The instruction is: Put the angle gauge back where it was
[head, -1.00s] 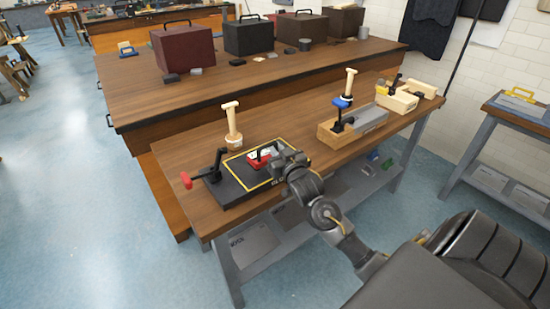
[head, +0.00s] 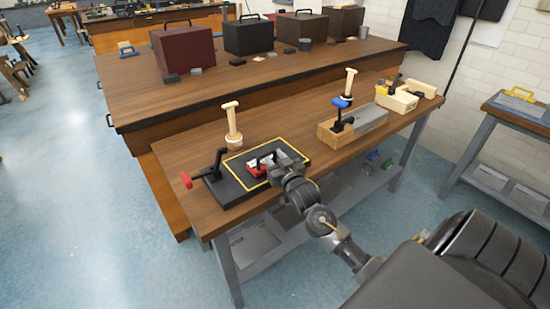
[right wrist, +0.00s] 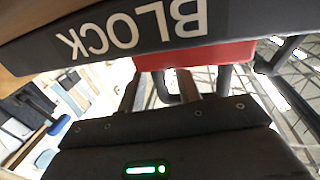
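The angle gauge appears to be the red piece with a pale face (head: 262,163) on the black board with a yellow outline (head: 231,190). In the right wrist view its red body (right wrist: 215,54) is just beyond the board's edge lettered BLOCK, and a dark loop shows between my fingers. My right gripper (head: 277,171) is at the board's front edge, close to the gauge. In the right wrist view the right gripper (right wrist: 160,88) has its fingers apart; contact with the gauge is unclear. My left gripper is not in view.
Bare bench lies between.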

